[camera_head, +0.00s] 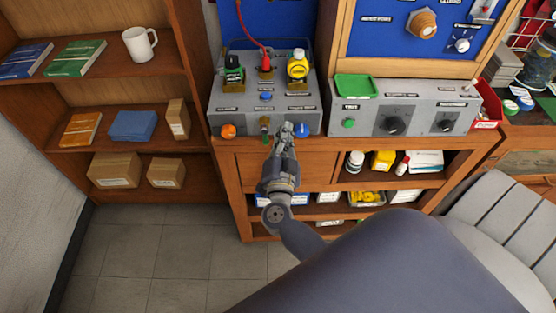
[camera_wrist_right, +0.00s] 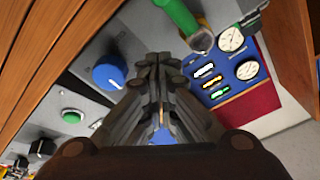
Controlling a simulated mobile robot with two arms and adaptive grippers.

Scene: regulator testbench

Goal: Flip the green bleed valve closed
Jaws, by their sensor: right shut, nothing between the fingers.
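The green bleed valve's lever (camera_head: 276,134) shows as a small green strip at the front of the grey regulator box, just left of my right gripper (camera_head: 287,129). My gripper partly covers it. In the right wrist view the green lever (camera_wrist_right: 178,14) runs in from the top edge and ends near a metal fitting, above the fingertips. My right gripper (camera_wrist_right: 160,66) is shut and empty, its fingers together in front of the box. From these views I cannot tell whether it touches the lever. My left gripper is not in view.
A blue knob (camera_wrist_right: 108,75) is close beside the fingers. An orange knob (camera_head: 228,131) and a brass fitting (camera_head: 264,123) are left on the box front. A yellow regulator (camera_head: 297,66) stands on top. A second grey panel (camera_head: 415,104) with black knobs is to the right.

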